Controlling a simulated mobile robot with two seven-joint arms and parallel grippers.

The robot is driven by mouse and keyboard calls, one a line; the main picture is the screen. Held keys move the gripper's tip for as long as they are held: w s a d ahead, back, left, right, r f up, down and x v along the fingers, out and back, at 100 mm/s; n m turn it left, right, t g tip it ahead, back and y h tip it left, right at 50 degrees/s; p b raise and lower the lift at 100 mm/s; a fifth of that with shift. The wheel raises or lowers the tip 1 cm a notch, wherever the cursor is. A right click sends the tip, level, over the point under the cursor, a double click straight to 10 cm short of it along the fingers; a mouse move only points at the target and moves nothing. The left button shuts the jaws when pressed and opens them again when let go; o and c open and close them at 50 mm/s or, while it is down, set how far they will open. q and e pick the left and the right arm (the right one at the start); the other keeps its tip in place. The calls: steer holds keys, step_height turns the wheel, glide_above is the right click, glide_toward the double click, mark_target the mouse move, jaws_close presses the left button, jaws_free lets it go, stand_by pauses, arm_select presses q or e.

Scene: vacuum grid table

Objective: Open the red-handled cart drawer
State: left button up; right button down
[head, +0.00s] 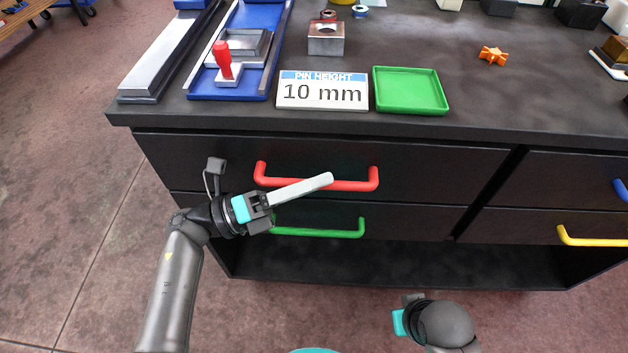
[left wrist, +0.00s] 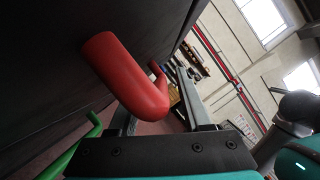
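The red handle (head: 345,185) is on the upper left drawer (head: 430,170) of the dark cart, and this drawer looks closed. My left gripper (head: 325,182) is in front of the handle, with a light finger crossing it in the head view. In the left wrist view the red handle (left wrist: 128,80) is large and near, and the two fingers of my left gripper (left wrist: 155,95) stand apart around its outer end. I cannot tell whether they touch it. My right gripper (head: 405,318) is low in the head view, its fingers hidden.
A green handle (head: 320,233) is just below, on the lower drawer. Blue (head: 621,188) and yellow (head: 590,241) handles are at the right. On the top are a pin-height sign (head: 322,92), a green tray (head: 410,90) and a blue fixture (head: 230,90). Floor in front is clear.

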arm_select(q)
jaws_close()
stand_by(1.2)
